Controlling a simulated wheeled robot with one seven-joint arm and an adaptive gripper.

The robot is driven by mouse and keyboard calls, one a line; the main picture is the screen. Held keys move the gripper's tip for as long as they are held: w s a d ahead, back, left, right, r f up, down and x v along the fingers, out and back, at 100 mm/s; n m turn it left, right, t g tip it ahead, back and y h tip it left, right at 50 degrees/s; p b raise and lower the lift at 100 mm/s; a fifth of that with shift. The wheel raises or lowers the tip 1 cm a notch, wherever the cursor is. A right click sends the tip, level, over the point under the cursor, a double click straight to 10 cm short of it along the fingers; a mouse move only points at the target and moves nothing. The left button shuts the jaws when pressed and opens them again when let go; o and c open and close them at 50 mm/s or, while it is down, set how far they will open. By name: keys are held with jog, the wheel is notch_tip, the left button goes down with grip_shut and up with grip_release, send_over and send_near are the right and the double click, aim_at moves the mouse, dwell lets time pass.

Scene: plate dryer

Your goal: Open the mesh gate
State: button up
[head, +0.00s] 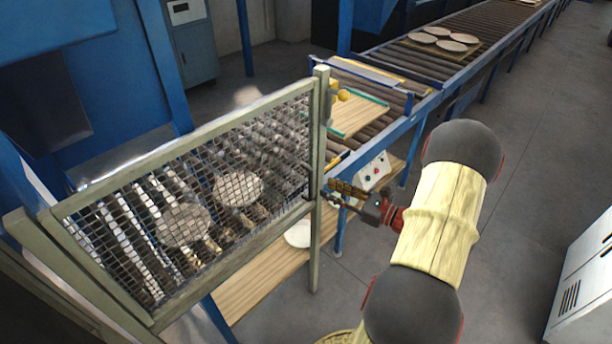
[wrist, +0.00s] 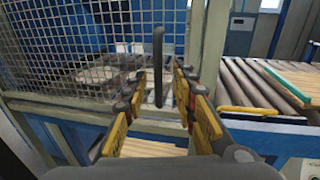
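The mesh gate (head: 180,148) is a wire grid in a pale grey-green frame, standing upright with its right edge against a post (head: 318,240). It appears shut. In the wrist view the gate (wrist: 60,97) fills the left side, and its dark vertical handle (wrist: 158,60) stands near the right edge. My gripper (head: 342,192) is just right of the post in the head view. In the wrist view my gripper (wrist: 160,82) is open, its yellow-padded fingers spread either side of the handle's lower part. I cannot tell whether they touch it.
Round plates (head: 238,188) lie on rollers behind the mesh. A roller conveyor (head: 480,28) with a board of plates (head: 445,42) runs away to the upper right. A wooden shelf (head: 258,285) sits below the gate. A white cabinet (head: 590,280) stands at right; floor between is clear.

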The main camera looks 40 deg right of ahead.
jog(key=x, duration=0.2)
jog(key=b+x, duration=0.1)
jog(key=x, duration=0.4)
jog(key=shift+w+a+r+b, duration=0.25)
jog(key=shift+a+r+b, duration=0.05)
jog(key=shift+r+b, duration=0.05)
jog(key=shift+c, duration=1.2)
jog(key=c, duration=0.4)
grip_shut()
